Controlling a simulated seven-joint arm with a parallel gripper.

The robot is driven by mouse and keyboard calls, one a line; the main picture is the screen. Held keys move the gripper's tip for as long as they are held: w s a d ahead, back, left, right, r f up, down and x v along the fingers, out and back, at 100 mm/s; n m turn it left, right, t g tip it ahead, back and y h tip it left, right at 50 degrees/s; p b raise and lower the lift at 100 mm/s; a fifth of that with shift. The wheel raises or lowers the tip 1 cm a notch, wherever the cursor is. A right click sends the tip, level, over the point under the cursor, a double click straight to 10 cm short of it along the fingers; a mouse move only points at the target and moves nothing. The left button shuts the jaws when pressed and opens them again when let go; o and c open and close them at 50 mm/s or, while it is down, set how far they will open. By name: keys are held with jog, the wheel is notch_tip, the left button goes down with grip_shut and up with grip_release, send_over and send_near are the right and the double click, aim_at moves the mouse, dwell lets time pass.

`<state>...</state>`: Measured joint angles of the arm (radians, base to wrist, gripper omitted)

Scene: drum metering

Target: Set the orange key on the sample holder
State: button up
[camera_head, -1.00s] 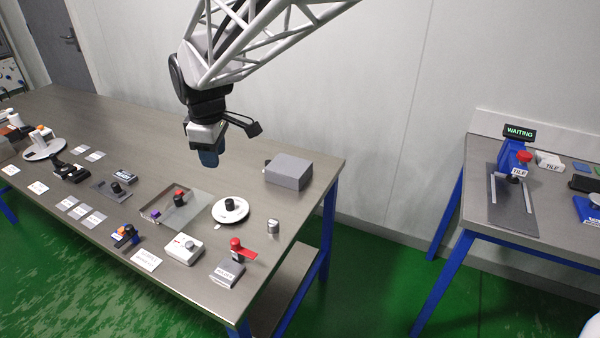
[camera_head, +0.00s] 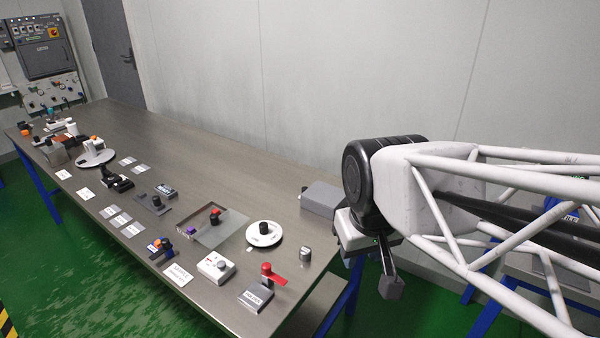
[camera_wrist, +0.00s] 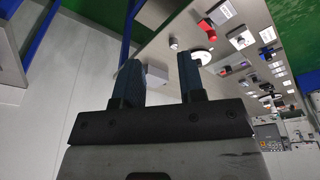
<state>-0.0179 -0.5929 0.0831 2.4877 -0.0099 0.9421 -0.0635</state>
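My gripper (camera_wrist: 160,72) is open in the wrist view, with two dark fingers apart and nothing between them. In the head view my wrist is at the right, beyond the table's right end, and the fingers cannot be made out. A small blue-and-black fixture with an orange part (camera_head: 153,246) stands near the table's front edge, behind a white card (camera_head: 178,274) that seems to begin with "SAMPLE". Another small orange piece (camera_head: 26,132) is at the far left end. I cannot tell for sure which is the orange key or the sample holder.
The steel table (camera_head: 240,165) is clear along its back. A grey box (camera_head: 320,198) is near my wrist. A white round dish (camera_head: 264,234), a metal cylinder (camera_head: 305,255), a white box (camera_head: 216,267) and a red-levered grey block (camera_head: 256,297) crowd the right end.

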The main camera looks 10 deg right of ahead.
jog(key=shift+s+d+f+m, duration=0.2)
jog(key=shift+s+f+m, duration=0.1)
jog(key=shift+s, duration=0.35)
jog(key=shift+s+d+f+m, duration=0.2)
jog(key=shift+s+m, duration=0.1)
jog(key=shift+s, duration=0.3)
dwell(0.5)
